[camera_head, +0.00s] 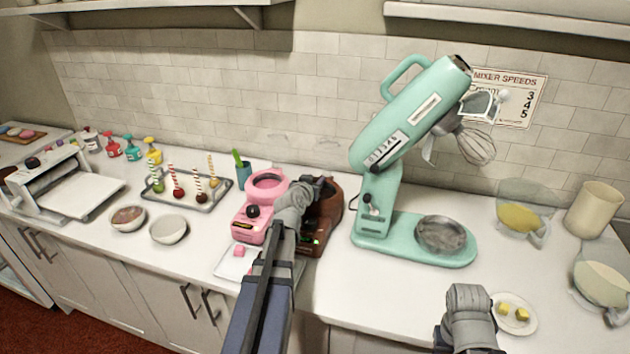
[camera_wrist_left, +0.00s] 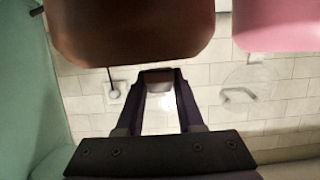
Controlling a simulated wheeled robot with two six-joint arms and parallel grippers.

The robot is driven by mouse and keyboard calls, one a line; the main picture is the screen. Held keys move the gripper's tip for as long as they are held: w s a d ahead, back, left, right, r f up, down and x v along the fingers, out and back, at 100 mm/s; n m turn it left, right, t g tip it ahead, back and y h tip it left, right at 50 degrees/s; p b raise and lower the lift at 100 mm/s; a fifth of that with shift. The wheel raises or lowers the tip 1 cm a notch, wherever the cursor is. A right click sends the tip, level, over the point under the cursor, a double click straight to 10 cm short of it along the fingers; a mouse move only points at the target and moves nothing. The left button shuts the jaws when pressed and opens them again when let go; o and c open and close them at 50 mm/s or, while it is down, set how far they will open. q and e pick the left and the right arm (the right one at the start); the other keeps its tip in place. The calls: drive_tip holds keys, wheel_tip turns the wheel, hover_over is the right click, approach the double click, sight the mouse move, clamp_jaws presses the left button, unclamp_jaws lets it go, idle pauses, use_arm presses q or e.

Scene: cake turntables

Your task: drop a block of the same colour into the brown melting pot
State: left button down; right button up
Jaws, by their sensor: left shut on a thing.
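The brown melting pot (camera_head: 333,206) stands right of the pink melting pot (camera_head: 262,188) on the counter, partly hidden by my left arm. It also shows large at the top of the left wrist view (camera_wrist_left: 130,32). My left gripper (camera_head: 322,184) is at the brown pot in the head view. In the left wrist view its fingers (camera_wrist_left: 158,84) are shut on a small brown block (camera_wrist_left: 158,76). Whether the block is over the pot's opening I cannot tell. My right gripper (camera_head: 468,300) is low at the right; its fingertips are unclear.
A pink block (camera_head: 239,251) lies on a white tray (camera_head: 229,266) before the pots. The mint stand mixer (camera_head: 372,215) is close to the right. A plate (camera_head: 528,326) with yellow pieces lies by my right gripper. A cake-pop tray (camera_head: 211,200) is left.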

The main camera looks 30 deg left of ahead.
use_arm(q)
drive_tip(key=shift+f+b, duration=0.35)
drive_tip(key=shift+f, duration=0.4)
use_arm(e)
drive_tip(key=shift+f, duration=0.75)
use_arm(q)
drive_tip(key=shift+r, duration=0.1)
drive_tip(key=shift+c, duration=2.3)
unclamp_jaws()
drive_tip(key=p+v, duration=0.2)
drive_tip(key=v, duration=0.6)
drive_tip(key=shift+w, duration=0.1)
use_arm(e)
wheel_tip(320, 180, up, 2)
drive_tip(key=shift+r, duration=0.2)
